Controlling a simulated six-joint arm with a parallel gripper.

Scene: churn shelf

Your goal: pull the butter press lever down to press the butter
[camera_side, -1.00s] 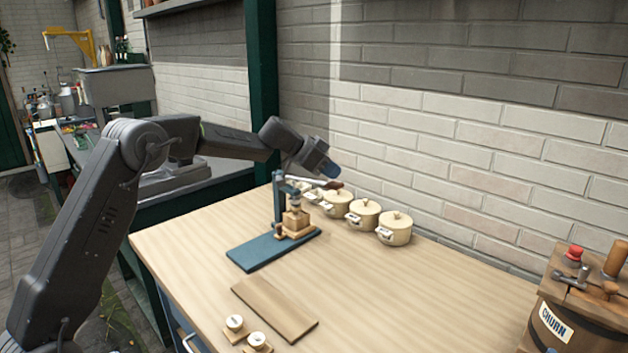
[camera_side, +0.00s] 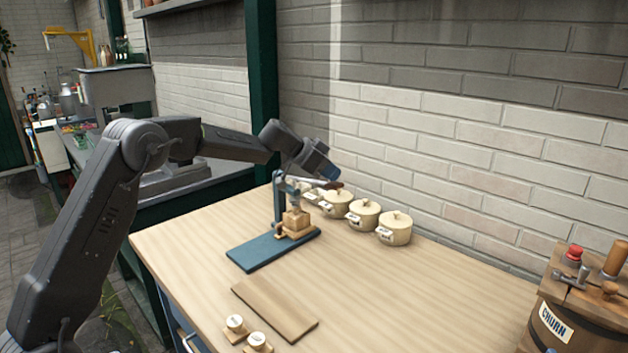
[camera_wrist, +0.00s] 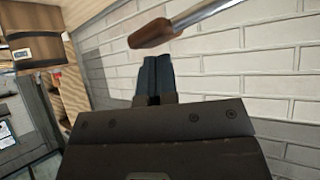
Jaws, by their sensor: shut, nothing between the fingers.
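The butter press has a blue base board (camera_side: 252,251), a blue upright post (camera_side: 279,205) and a wooden block assembly (camera_side: 296,222) under its plunger. Its lever ends in a brown handle (camera_side: 335,184), pointing right. In the wrist view the brown grip (camera_wrist: 155,33) and its metal rod (camera_wrist: 210,10) cross the top, just beyond my fingertips. My gripper (camera_wrist: 153,72) is shut and empty. In the side view my gripper (camera_side: 328,170) is close above the handle. I cannot tell whether it touches the lever. The butter itself is not clearly seen.
Several cream lidded pots (camera_side: 395,228) line the wall behind the press. A wooden board (camera_side: 275,308) and two small white-topped pieces (camera_side: 235,323) lie in front. A wooden churn (camera_side: 575,310) stands at the right. The table's middle right is clear.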

